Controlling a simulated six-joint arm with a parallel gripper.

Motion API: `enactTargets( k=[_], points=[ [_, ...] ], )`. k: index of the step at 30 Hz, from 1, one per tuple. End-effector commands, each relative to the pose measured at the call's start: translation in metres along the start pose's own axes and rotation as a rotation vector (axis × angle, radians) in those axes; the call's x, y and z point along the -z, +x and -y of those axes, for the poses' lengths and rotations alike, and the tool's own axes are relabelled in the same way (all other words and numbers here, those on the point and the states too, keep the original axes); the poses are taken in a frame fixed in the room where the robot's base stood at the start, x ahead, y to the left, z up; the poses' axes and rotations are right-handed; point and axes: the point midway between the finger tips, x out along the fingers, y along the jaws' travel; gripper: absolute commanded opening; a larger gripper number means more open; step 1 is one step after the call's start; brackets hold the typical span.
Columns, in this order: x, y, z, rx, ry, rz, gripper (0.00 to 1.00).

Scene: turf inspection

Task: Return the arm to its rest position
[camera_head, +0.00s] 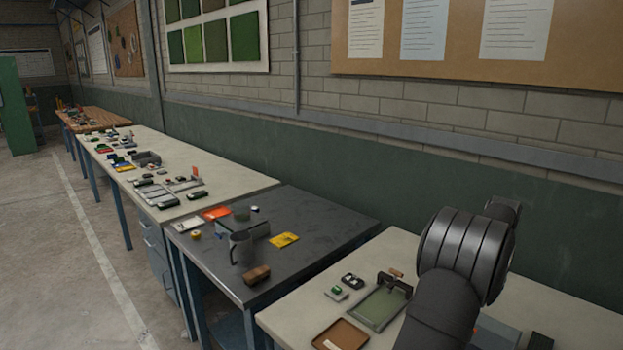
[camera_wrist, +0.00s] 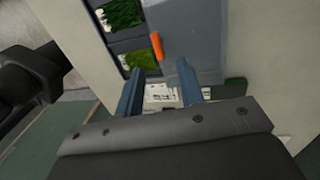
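My arm rises at the right of the head view, large and dark, over the near pale bench (camera_head: 300,318). My gripper is not visible there. In the wrist view my gripper (camera_wrist: 158,67) has its two blue-grey fingers spread apart. No object is visibly held between them. A white printed item (camera_wrist: 160,94) shows behind the gap between the fingers, near their bases; I cannot tell its distance. An orange handle-like piece (camera_wrist: 157,45) lies just beyond the fingertips, over a grey surface (camera_wrist: 195,30).
Green turf samples (camera_wrist: 122,13) lie left of the orange piece. On the near bench are a brown tray (camera_head: 340,335), a green-surfaced frame fixture (camera_head: 380,305) and small items. A wall (camera_head: 400,195) runs behind.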

Motion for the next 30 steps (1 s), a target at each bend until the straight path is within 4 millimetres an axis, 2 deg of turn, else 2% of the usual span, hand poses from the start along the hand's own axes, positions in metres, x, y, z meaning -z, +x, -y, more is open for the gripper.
enactTargets(
  k=[3,11,17,25,26,30],
  points=[
    [0.0,0.025,-0.001,-0.005,0.0,0.0,0.35],
    [0.0,0.075,-0.001,-0.006,0.0,0.0,0.35],
    [0.0,0.077,-0.014,-0.002,0.0,0.0,0.35],
    [0.0,0.078,-0.015,-0.003,0.0,0.0,0.35],
    [0.0,0.078,-0.015,-0.002,0.0,0.0,0.39],
    [0.0,0.078,-0.015,-0.002,0.0,0.0,0.66]
  ],
)
